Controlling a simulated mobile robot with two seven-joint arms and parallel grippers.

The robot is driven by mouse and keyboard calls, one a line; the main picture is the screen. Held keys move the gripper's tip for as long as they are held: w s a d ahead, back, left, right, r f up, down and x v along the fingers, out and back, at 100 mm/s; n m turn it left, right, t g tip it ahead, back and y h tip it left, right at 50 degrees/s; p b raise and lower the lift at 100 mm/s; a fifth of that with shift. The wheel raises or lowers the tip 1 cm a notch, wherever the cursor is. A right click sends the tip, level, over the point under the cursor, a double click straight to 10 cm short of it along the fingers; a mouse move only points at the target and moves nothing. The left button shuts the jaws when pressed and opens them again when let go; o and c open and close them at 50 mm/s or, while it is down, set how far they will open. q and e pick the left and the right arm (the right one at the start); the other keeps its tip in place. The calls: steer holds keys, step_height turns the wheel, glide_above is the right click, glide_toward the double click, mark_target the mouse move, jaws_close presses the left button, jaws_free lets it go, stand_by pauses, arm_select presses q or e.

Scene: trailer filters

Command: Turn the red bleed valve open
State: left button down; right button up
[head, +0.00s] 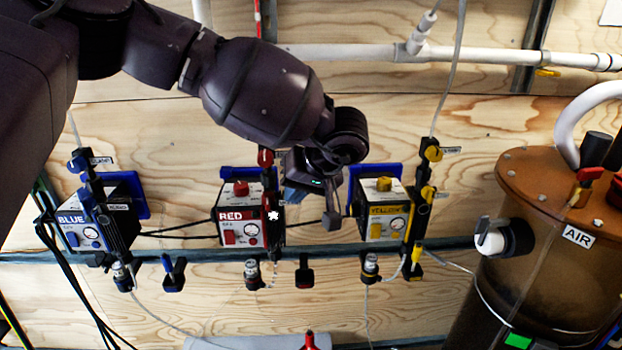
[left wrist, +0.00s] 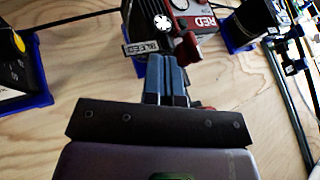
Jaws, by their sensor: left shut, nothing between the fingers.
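The red filter unit (head: 243,218) is on the plywood wall in the middle of the head view. A red valve knob (head: 265,157) stands at its upper right. My left gripper (head: 295,196) is just right of the unit, partly hidden behind its own wrist. In the left wrist view the blue fingers (left wrist: 166,80) are together and empty, pointing toward the red unit (left wrist: 195,14). A small label (left wrist: 156,45) lies just beyond the tips; its text is hard to read. A red part (left wrist: 208,107) shows beside the fingers; I cannot tell whether they touch it. My right gripper is not visible.
The blue unit (head: 82,222) is on the left and the yellow unit (head: 383,215) on the right. A brown AIR tank (head: 540,255) stands at far right. Hoses and small fittings hang below the units. A white pipe (head: 350,53) crosses above.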

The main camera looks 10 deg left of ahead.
arm_select(q)
steer(key=shift+s+a+r, duration=0.1)
steer(key=shift+s+a, duration=0.1)
steer(key=shift+a, duration=0.35)
steer(key=shift+s+a, duration=0.15)
steer(key=shift+a, duration=0.4)
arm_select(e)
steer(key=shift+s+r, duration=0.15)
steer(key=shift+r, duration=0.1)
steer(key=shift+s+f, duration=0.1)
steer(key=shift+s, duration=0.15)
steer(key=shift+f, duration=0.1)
